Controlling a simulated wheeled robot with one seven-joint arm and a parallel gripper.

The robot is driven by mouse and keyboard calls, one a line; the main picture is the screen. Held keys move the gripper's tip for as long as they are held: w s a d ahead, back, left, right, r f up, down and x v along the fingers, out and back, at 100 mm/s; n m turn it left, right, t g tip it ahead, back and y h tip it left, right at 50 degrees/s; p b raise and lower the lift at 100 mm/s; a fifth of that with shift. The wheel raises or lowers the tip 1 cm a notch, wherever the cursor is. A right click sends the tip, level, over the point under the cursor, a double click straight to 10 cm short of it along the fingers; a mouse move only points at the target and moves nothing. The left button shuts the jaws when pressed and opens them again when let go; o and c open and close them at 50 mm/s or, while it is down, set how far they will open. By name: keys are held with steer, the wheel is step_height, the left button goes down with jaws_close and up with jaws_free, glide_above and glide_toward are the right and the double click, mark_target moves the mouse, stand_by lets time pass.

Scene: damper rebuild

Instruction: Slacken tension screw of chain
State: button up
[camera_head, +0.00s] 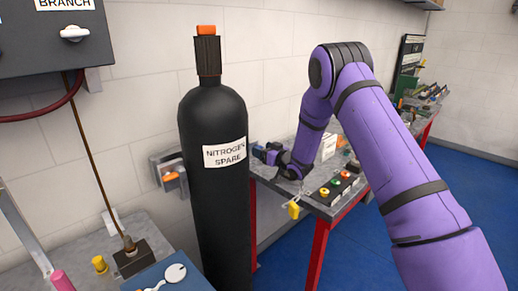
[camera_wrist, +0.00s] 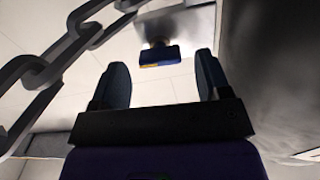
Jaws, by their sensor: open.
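In the wrist view, my gripper (camera_wrist: 162,74) is open, its two dark blue fingers apart with nothing held between them. A small dark blue block-shaped head (camera_wrist: 160,56), perhaps the tension screw, shows in line with the gap, on a grey mount at the wall; I cannot tell its exact distance. A large grey chain (camera_wrist: 70,45) runs diagonally across the upper left, beside the left finger. In the head view, my gripper (camera_head: 266,153) is right of the black cylinder, near the wall. I cannot make out the chain or the screw there.
The black cylinder (camera_head: 213,125) labelled nitrogen spare stands close left of my gripper. A wall bracket with an orange part (camera_head: 172,178) is left of it. A red-legged bench (camera_head: 322,210) holds a button box (camera_head: 338,187) and a yellow padlock (camera_head: 294,210). Blue floor lies open at right.

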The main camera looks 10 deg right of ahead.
steer(key=shift+x, duration=1.4)
steer(key=c, duration=0.9)
steer(key=shift+n, duration=0.3)
steer(key=shift+s+a+n, duration=0.1)
steer(key=shift+n, duration=2.3)
